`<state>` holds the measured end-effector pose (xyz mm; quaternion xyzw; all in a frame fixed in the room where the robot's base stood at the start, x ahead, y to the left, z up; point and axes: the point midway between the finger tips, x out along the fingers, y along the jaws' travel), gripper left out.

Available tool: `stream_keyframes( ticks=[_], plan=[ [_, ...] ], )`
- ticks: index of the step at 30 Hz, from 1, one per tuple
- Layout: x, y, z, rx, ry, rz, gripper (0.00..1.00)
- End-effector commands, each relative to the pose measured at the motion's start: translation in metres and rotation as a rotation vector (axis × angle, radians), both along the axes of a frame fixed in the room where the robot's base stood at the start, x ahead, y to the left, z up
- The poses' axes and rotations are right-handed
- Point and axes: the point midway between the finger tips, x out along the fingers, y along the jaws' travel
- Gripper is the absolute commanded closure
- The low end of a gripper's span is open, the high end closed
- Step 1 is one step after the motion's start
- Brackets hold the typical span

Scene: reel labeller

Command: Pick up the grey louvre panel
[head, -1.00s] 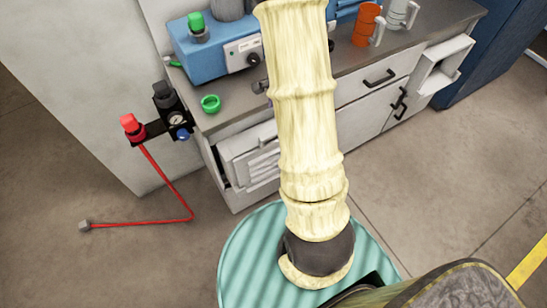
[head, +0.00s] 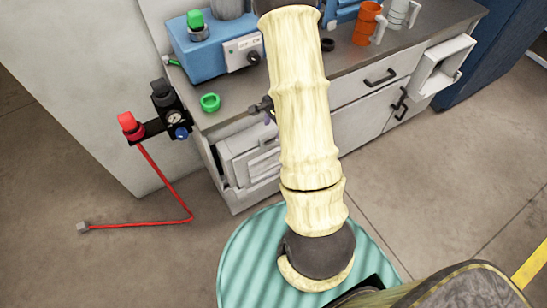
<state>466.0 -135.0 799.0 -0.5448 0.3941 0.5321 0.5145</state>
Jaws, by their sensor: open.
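The grey louvre panel (head: 240,150) is at the left end of the bench front, below the worktop. Its slats show at its lower right, and my arm hides its right side. My gripper (head: 261,107) shows only in part, as a small dark shape at the left edge of my arm. It is open, near the worktop's front edge and above the panel in the picture. I see no contact with the panel. The rest of the gripper is hidden behind my arm.
The floor before the bench is clear.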

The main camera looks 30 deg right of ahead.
Motion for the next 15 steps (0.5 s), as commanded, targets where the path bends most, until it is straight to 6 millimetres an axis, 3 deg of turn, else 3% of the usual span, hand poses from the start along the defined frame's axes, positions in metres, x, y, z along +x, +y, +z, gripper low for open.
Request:
stream_keyframes(
  ticks=[7,15],
  plan=[
    [0.004,-0.002,-0.038,0.003,0.004,-0.002,0.52],
    [0.006,-0.001,-0.047,0.0,0.0,-0.003,0.52]
  ],
)
